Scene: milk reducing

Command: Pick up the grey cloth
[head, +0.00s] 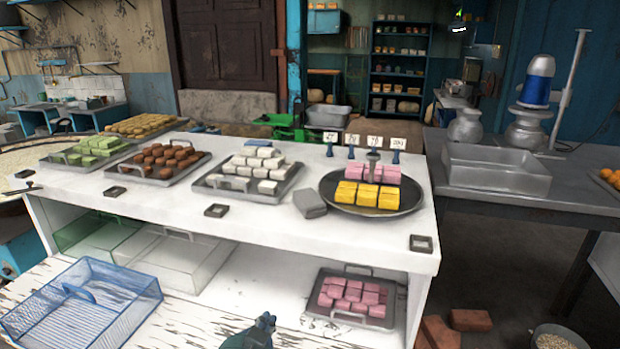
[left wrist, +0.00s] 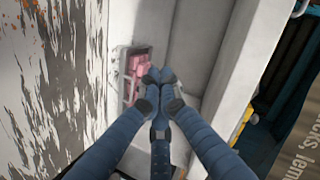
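The grey cloth (head: 310,203) is a small folded block on the white counter top (head: 235,214). It lies between the tray of white sweets and the round dark pan, close to the pan's left edge. My left gripper (head: 264,322) shows at the bottom of the head view, in front of the counter and well apart from the cloth. In the left wrist view its blue fingers (left wrist: 157,76) come together at the tips with nothing visible between them. The cloth is not recognisable in the left wrist view. My right gripper is not in view.
The pan (head: 372,208) holds yellow and pink sweets. Trays of white (head: 248,186), brown (head: 166,171) and green sweets stand to the left. A tray of pink sweets (head: 352,296) sits on the lower shelf. A blue wire basket (head: 82,302) stands at the lower left.

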